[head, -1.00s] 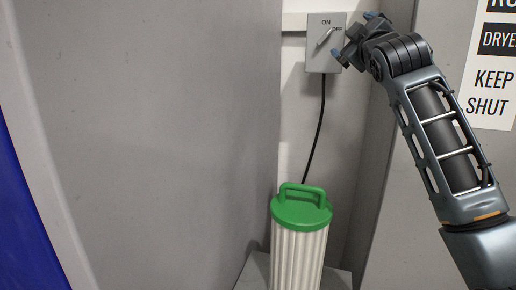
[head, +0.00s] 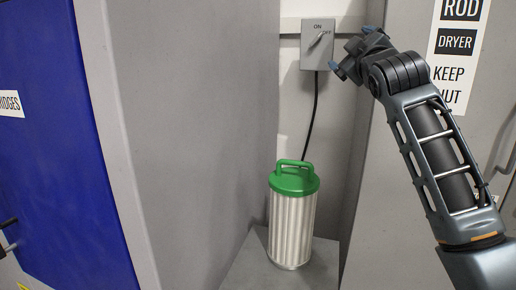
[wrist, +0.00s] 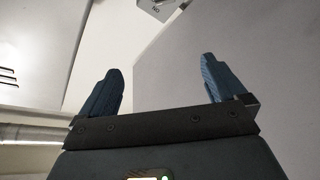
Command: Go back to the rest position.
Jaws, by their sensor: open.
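My gripper (head: 350,51) is open and empty, just right of the grey switch box in the head view. In the wrist view its two blue fingers (wrist: 160,88) stand wide apart with nothing between them. The switch box (head: 311,53) is on the wall, with a lever between the ON and OFF marks. The lever's exact setting is hard to tell. In the wrist view a corner of the switch box (wrist: 158,9) shows at the top edge, beyond the fingers.
A white pleated cartridge (head: 291,228) with a green handled cap stands on a grey ledge (head: 246,272) below. A black cable (head: 313,112) hangs from the box. A blue door (head: 65,135) is at left; a labelled rod dryer cabinet (head: 405,215) is at right, behind my arm.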

